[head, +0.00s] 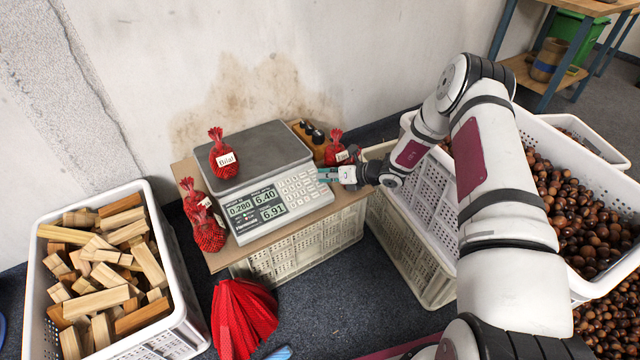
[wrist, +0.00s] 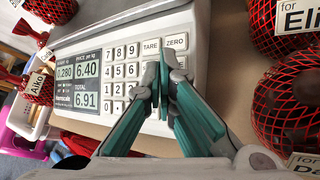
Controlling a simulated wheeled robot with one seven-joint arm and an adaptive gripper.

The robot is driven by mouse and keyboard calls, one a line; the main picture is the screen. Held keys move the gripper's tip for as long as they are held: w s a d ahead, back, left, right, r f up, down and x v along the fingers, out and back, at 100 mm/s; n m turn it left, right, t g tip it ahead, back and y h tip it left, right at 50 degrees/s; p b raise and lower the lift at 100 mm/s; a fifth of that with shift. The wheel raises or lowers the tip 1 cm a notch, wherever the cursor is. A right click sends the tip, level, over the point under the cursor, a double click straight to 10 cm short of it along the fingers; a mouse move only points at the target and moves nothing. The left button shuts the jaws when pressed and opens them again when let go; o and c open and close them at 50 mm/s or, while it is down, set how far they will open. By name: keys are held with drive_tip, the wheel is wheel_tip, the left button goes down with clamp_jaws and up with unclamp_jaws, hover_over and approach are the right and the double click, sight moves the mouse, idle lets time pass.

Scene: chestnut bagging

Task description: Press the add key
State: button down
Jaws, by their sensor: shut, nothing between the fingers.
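The scale (head: 292,189) stands on a board on an upturned crate. Its display (wrist: 88,82) reads 0.280, 6.40 and 6.91. Its keypad shows number keys (wrist: 126,70), TARE (wrist: 151,46) and ZERO (wrist: 176,42). A red net bag tagged Bilal (head: 224,160) sits on the scale's pan. My gripper (head: 324,174) is shut and empty at the keypad's right edge. In the wrist view its fingertips (wrist: 165,62) are just below TARE and ZERO, over the right-hand keys. They hide the keys there; I cannot read an add key or tell whether the tips touch.
Filled red bags (head: 208,233) stand left of the scale, and another tagged bag (head: 336,150) behind its right side. A wood-filled crate (head: 177,290) is at left. A white crate of chestnuts (head: 585,281) is at right.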

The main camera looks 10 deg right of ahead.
drive_tip(key=shift+r, duration=0.1)
drive_tip(key=r+p, duration=0.1)
drive_tip(key=s+r+p, duration=0.1)
drive_tip(key=r, duration=0.1)
drive_tip(key=r+p, duration=0.1)
drive_tip(key=shift+s+d+r+p, duration=0.25)
drive_tip(key=shift+r+p, duration=0.05)
drive_tip(key=shift+p, duration=0.05)
idle(0.7)
